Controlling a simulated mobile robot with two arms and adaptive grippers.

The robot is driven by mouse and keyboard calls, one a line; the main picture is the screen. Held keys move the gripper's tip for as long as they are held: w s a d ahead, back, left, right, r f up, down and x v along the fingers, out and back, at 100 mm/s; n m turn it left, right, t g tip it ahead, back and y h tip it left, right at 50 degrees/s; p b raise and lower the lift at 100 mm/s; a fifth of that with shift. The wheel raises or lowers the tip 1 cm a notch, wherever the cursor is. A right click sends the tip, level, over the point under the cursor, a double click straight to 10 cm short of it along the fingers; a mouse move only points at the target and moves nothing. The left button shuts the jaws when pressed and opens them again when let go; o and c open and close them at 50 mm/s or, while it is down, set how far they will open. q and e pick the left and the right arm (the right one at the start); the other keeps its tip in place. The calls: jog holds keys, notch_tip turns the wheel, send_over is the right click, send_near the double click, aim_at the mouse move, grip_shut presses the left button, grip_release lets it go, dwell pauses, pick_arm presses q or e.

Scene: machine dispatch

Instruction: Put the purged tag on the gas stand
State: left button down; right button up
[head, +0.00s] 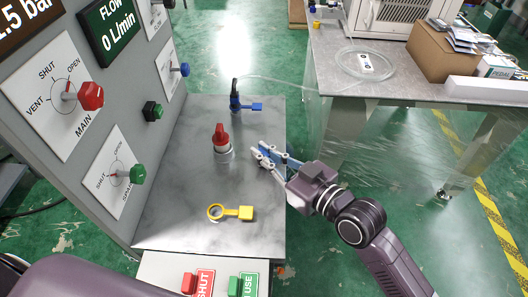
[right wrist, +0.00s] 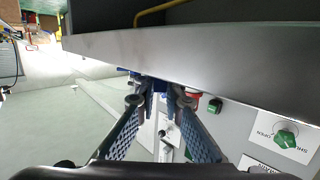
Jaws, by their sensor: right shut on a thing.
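My right gripper (head: 265,156) is over the right edge of the gas stand's grey top (head: 180,165), right of the red-capped fitting. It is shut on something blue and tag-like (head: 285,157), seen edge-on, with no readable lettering. In the right wrist view, blue shows at the fingertips (right wrist: 160,86), but the fingers hide most of it. The gas stand's panel carries a red MAIN knob (head: 90,96) and a green knob (head: 137,174). A red SHUT tag (head: 205,284) and a green USE tag (head: 249,284) show at the stand's front. My left gripper is not in view.
A yellow ring with a square tab (head: 232,212) lies on the stand top. A blue fitting with a hose (head: 235,100) stands at the back. Green floor lies between.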

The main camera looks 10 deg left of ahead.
jog(key=o, duration=0.7)
jog(key=shift+f, duration=0.1)
jog(key=shift+d+r, duration=0.15)
jog(key=shift+r, duration=0.05)
jog(key=p+v, duration=0.2)
jog(key=v, duration=0.9)
jog(key=shift+s+d, duration=0.2)
jog(key=shift+d, duration=0.1)
